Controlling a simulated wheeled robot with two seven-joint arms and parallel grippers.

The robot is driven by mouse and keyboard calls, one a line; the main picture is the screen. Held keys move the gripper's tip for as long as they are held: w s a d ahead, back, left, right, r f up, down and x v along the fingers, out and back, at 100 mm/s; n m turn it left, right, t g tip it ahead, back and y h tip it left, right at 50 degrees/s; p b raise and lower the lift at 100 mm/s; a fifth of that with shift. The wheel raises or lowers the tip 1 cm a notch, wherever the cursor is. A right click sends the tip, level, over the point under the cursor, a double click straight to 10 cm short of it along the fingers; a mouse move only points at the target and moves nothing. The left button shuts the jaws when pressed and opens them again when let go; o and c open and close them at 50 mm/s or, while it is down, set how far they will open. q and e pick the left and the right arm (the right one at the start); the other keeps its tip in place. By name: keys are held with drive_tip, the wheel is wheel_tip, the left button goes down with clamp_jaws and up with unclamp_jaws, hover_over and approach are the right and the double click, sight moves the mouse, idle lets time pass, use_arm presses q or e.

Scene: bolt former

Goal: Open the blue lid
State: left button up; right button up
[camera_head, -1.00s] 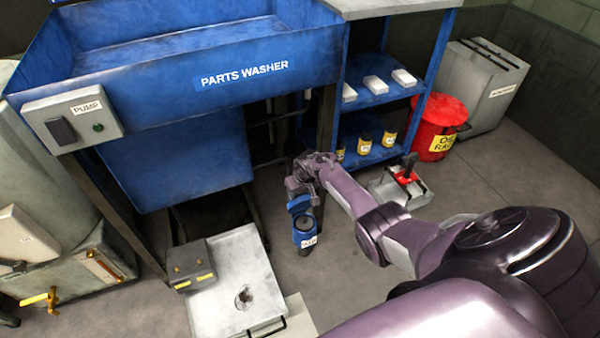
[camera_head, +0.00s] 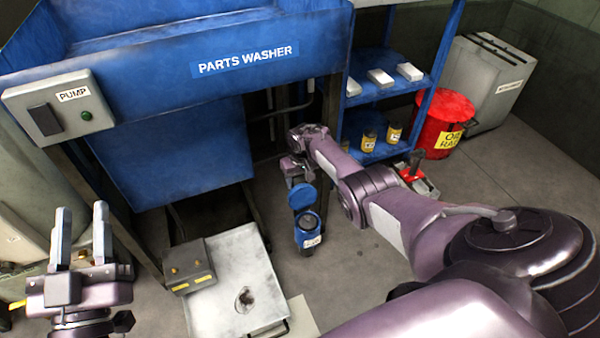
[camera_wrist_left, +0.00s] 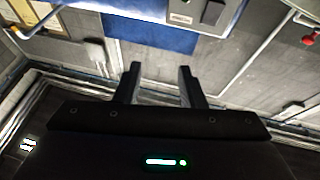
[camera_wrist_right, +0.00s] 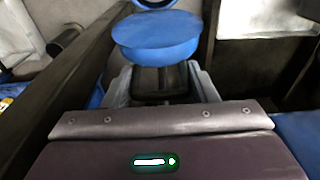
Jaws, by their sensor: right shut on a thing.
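The round blue lid (camera_head: 302,196) stands tilted up at the back of a small blue container (camera_head: 309,238), whose dark round mouth shows. The lid fills the upper middle of the right wrist view (camera_wrist_right: 155,37). My right gripper (camera_head: 299,172) is behind the lid. In its wrist view its fingers (camera_wrist_right: 161,84) are closed on a dark piece just below the lid, seemingly the lid's tab. My left gripper (camera_head: 80,222) is at the lower left of the head view, fingers up, apart and empty. Its open fingers also show in the left wrist view (camera_wrist_left: 158,85).
The blue parts washer (camera_head: 170,80) stands behind. A grey tray (camera_head: 225,310) and a small box (camera_head: 190,262) lie left of the container. A shelf (camera_head: 385,90) with bottles and a red can (camera_head: 445,110) are at right.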

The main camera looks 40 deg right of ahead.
use_arm(q)
drive_tip(key=shift+s+a+r+t+h+b, duration=0.1)
drive_tip(key=shift+s+a+r+t+h, duration=0.15)
drive_tip(key=shift+r+t, duration=0.45)
drive_tip(key=shift+s+a+r+t+h+b, duration=0.15)
drive_tip(key=shift+s+r+t, duration=0.15)
drive_tip(key=shift+r, duration=0.75)
drive_tip(key=shift+s+a+r+t+h+b, duration=0.2)
drive_tip(key=shift+r+t, duration=0.3)
drive_tip(key=shift+r, duration=0.4)
use_arm(e)
drive_tip(key=shift+w+f, duration=0.3)
drive_tip(key=shift+w, duration=0.05)
drive_tip(key=o, duration=1.4)
drive_tip(key=shift+f, duration=0.15)
use_arm(q)
drive_tip(key=shift+d, duration=0.1)
drive_tip(key=shift+w+f+p, duration=0.1)
drive_tip(key=shift+w+p, duration=0.05)
drive_tip(key=shift+p, duration=0.15)
use_arm(e)
drive_tip(key=shift+d+r, duration=0.1)
drive_tip(key=shift+r, duration=0.15)
